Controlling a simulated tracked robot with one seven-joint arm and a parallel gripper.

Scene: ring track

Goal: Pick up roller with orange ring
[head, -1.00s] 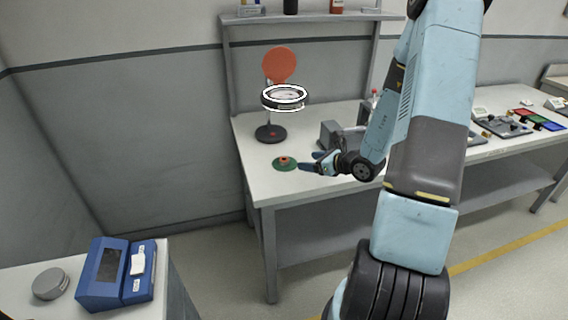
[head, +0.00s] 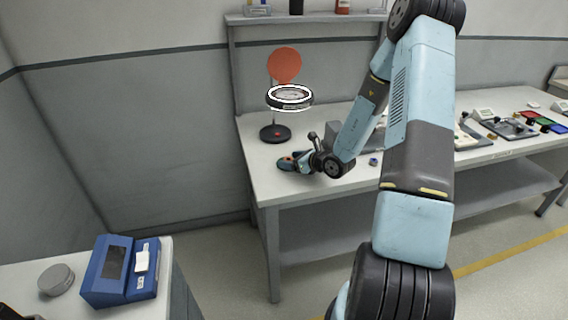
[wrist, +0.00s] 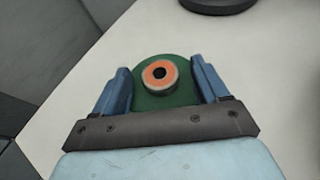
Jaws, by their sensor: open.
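The roller with the orange ring (wrist: 159,73) stands on a round green mat (wrist: 186,92) on the white bench. In the wrist view its orange top face and dark centre hole show, with a pale rim below. My gripper (wrist: 161,78) is open, with one blue finger on each side of the roller and gaps between them and it. In the head view my gripper (head: 290,160) covers most of the mat and the roller. I cannot tell its exact height over the mat.
A stand with a black base (head: 276,133), ring lamp (head: 290,104) and orange disc (head: 285,65) rises just behind. A grey block (head: 331,132) and a small blue-purple piece (head: 373,161) are to the right. The bench's front-left area is clear.

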